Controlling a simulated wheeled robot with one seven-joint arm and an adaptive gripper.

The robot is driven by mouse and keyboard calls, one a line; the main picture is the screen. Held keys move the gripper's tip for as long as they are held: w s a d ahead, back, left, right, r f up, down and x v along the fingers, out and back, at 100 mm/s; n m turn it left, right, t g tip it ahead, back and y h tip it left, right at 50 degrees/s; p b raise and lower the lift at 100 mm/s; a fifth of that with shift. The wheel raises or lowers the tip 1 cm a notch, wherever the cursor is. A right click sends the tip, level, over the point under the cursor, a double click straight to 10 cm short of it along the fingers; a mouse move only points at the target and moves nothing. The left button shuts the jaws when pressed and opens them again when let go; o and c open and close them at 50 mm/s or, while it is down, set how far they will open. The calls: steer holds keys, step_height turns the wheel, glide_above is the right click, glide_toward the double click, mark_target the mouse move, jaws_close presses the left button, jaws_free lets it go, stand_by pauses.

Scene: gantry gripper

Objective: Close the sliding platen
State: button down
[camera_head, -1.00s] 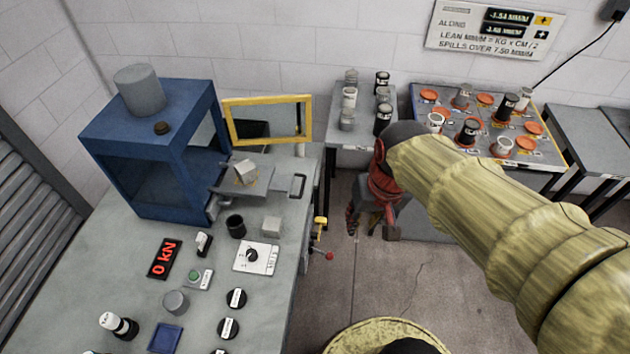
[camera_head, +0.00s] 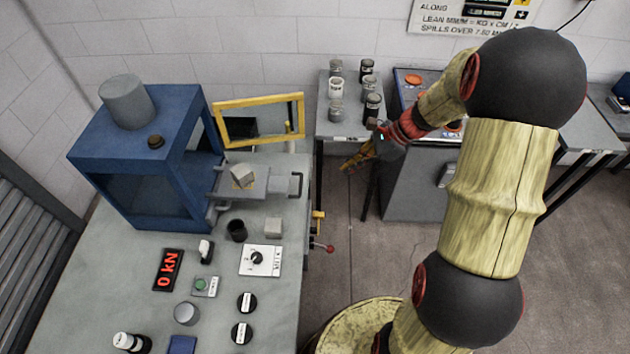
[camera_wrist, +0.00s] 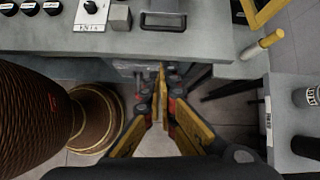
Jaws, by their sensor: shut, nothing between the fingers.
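The sliding platen (camera_head: 243,186) is a grey plate pulled out to the right of the blue press (camera_head: 150,165), with a small pale cube (camera_head: 242,176) on it. Its dark handle (camera_head: 296,186) is at the plate's right end, near the table edge; a handle (camera_wrist: 163,21) also shows at the top of the wrist view. My gripper (camera_head: 345,169) is right of the handle, apart from it, over the gap beyond the table edge. In the wrist view my gripper (camera_wrist: 161,68) has its yellow fingers together, with nothing between them.
A yellow-framed door (camera_head: 260,118) stands open behind the platen. A grey block (camera_head: 273,228), a black cup (camera_head: 237,230) and a dial panel (camera_head: 260,260) sit in front. A red-tipped lever (camera_head: 329,249) juts from the table edge. A side table (camera_head: 345,130) with several jars stands behind my gripper.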

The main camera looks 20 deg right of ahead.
mark_target(252, 176)
steer(key=w+a+f+m+b, duration=0.1)
steer(key=w+a+f+b, duration=0.2)
steer(key=a+f, duration=0.5)
steer(key=shift+w+a+f+b, duration=0.3)
steer(key=shift+a+b, duration=0.25)
steer(key=shift+a, duration=0.3)
steer(key=shift+a, duration=0.15)
steer(key=w+a+p, duration=0.1)
steer(key=w+a, duration=0.2)
steer(key=a, duration=0.4)
steer(key=w+a+p, duration=0.1)
steer(key=w+a, duration=0.2)
steer(key=a, duration=0.4)
steer(key=w+a+p, duration=0.2)
steer(key=w+a, duration=0.1)
steer(key=a, duration=0.5)
steer(key=shift+w+a, duration=0.1)
steer(key=shift+w, duration=0.05)
steer(key=d, duration=0.1)
steer(key=s+d+r+p, duration=0.1)
steer(key=d, duration=0.2)
steer(key=shift+s+d+r+p, duration=0.1)
steer(key=shift+s+r+p, duration=0.1)
steer(key=shift+r+p, duration=0.1)
steer(key=p+v, duration=0.2)
steer(key=v, duration=0.7)
steer(key=shift+s+d, duration=0.15)
steer(key=shift+s, duration=0.05)
